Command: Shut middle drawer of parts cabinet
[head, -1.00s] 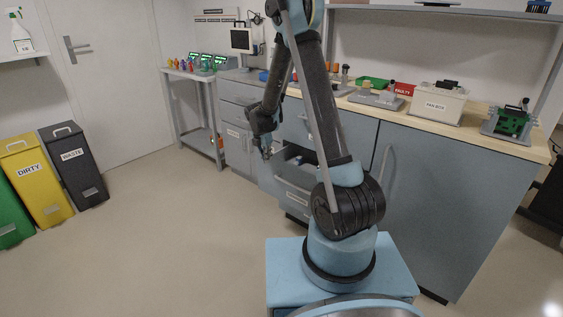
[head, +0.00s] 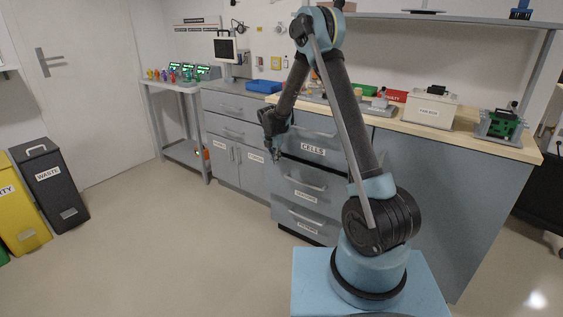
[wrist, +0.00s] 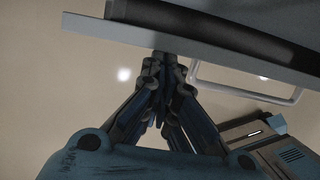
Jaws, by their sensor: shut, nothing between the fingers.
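The grey parts cabinet stands under the bench, with a top drawer (head: 312,138) labelled CELLS. The middle drawer (head: 312,180) is below it, with a bar handle and a label too small to read. A dark gap shows along its top edge, so it looks slightly out. In the wrist view its front panel (wrist: 130,35) crosses the top, a dark strip behind it and its handle (wrist: 245,88) to the right. My gripper (head: 274,158) is shut and empty, fingertips (wrist: 163,62) at the panel's outer face left of the handle; contact is unclear.
The bottom drawer (head: 305,218) looks closed. Left of the cabinet are grey cupboard doors (head: 235,163) and a side table (head: 172,86) with coloured items. A bin labelled WASTE (head: 50,187) stands far left. The floor in front of the drawers is clear.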

